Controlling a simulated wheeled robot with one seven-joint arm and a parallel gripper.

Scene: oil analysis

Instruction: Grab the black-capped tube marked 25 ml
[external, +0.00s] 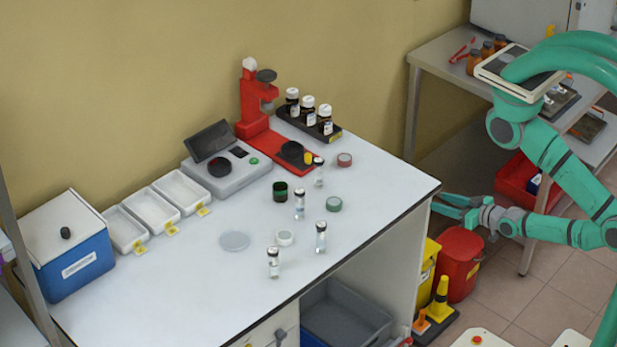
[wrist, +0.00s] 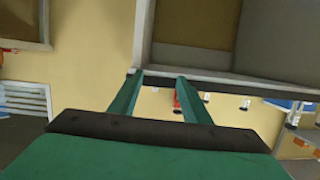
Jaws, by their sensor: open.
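Several small clear tubes with dark caps stand upright on the white bench: one near the red stand (external: 318,176), one mid-bench (external: 299,208), one nearer the front edge (external: 320,240) and one front left (external: 273,266). Their labels are too small to read, so I cannot tell which is marked 25 ml. My gripper (external: 437,204) is off the bench's right end, pointing left, apart from every tube. In the wrist view my gripper (wrist: 161,77) has its two green fingers apart with nothing held between them; small tubes show tiny beyond the bench edge.
The bench (external: 385,195) has free room at its right end. Brown bottles in a dark rack (external: 330,133), a red stand (external: 262,128), a grey scale (external: 228,172), white trays (external: 152,208) and a blue box (external: 78,262) line its back. Red and yellow bins (external: 462,262) stand below my gripper.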

